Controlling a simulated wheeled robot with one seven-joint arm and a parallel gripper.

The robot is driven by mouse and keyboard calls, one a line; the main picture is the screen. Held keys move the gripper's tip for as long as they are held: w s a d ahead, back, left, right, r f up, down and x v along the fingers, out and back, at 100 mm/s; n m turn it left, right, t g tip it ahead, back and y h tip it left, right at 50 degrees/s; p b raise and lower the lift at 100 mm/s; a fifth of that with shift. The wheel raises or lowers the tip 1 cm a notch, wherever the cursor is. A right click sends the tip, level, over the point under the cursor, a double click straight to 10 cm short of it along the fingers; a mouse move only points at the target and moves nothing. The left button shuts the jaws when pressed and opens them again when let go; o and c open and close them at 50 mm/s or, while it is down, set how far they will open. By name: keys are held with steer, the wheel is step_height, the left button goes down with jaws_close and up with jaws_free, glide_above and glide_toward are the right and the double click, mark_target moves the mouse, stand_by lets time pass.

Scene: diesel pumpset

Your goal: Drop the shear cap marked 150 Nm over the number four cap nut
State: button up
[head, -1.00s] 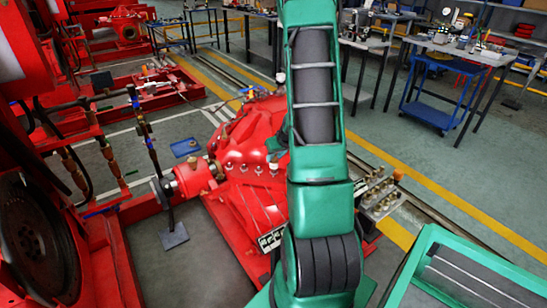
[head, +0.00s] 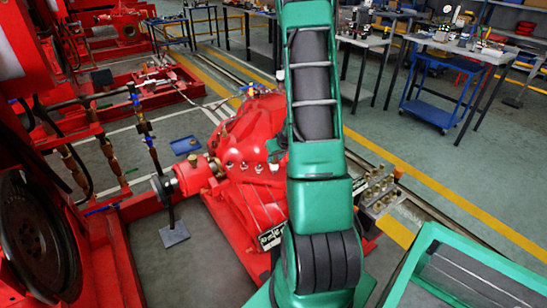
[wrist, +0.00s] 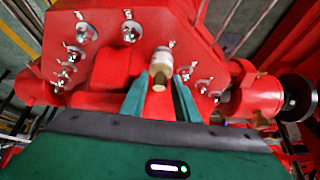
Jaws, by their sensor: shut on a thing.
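In the wrist view my gripper (wrist: 160,82) is shut on a small pale cylindrical shear cap (wrist: 161,62), with a green finger on either side. No 150 Nm marking on it can be read. Behind it is the red pump casing (wrist: 112,72), with cap nuts on round washers at the left (wrist: 83,33) and right (wrist: 203,86). The held cap appears in front of the casing; I cannot tell its gap to any nut. Nut numbers are not readable. In the head view the casing (head: 248,140) is partly behind my arm, which mostly hides my gripper.
A block with several brass-coloured fittings (head: 380,194) stands right of my arm. A red coupling housing (head: 190,176) joins the casing at left. Red engine parts fill the left side. Benches and a blue trolley (head: 430,108) stand at the back right.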

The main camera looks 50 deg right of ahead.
steer(key=shift+f, duration=0.55)
steer(key=o, duration=1.2)
steer(key=shift+r, duration=0.1)
steer(key=v, duration=1)
steer(key=shift+r, duration=0.2)
steer(key=shift+a, duration=0.1)
step_height(320, 180, up, 7)
